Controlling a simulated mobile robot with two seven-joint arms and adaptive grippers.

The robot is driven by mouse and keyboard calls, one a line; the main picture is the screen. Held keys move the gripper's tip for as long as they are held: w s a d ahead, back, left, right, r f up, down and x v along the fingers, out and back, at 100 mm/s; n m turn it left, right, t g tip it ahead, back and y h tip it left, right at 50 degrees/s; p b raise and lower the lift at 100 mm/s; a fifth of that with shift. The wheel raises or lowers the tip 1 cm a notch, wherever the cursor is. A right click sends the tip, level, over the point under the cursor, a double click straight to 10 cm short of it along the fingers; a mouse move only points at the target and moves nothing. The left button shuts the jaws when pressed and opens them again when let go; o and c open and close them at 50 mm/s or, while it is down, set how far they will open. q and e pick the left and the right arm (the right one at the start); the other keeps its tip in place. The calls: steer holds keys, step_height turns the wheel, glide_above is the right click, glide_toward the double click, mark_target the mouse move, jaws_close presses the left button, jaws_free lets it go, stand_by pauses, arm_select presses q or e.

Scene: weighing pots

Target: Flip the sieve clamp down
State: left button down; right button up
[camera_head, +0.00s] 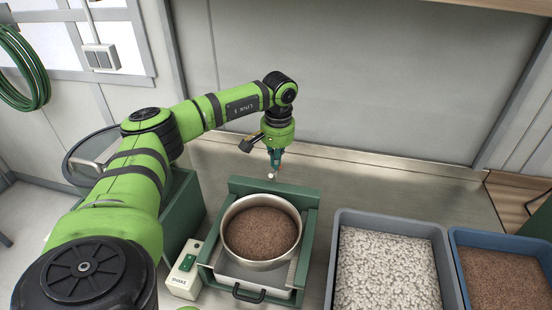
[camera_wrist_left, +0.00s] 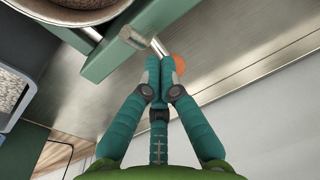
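The sieve (camera_head: 229,222) is a round metal pan full of brown soil, set in a green frame (camera_head: 290,188). Its rim also shows at the top left of the left wrist view (camera_wrist_left: 105,17). The clamp shows in the left wrist view as a metal rod (camera_wrist_left: 159,46) beside the green bar, with an orange knob (camera_wrist_left: 177,66) at its end. My left gripper (camera_head: 273,168) points down behind the frame. In the left wrist view its teal fingers (camera_wrist_left: 158,66) are together at the tips, right at the rod and knob. Whether the rod is between them is hidden. My right gripper is not in view.
A grey bin of white pebbles (camera_head: 341,262) and a blue bin of brown soil (camera_head: 462,270) stand right of the frame. A small switch box (camera_head: 184,277) stands at its left. The metal bench behind the bins is clear, with a wall at the back.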

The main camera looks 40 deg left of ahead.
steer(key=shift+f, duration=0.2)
arm_select(q)
steer(key=shift+s+b, duration=0.1)
steer(key=shift+b, duration=0.25)
steer(key=shift+s+d+t, duration=0.15)
steer(key=shift+t, duration=0.15)
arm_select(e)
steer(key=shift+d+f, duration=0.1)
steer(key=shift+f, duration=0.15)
arm_select(q)
steer(key=shift+s+t+y+b, duration=0.15)
steer(key=shift+t+y+b, duration=0.15)
steer(key=shift+b, duration=0.15)
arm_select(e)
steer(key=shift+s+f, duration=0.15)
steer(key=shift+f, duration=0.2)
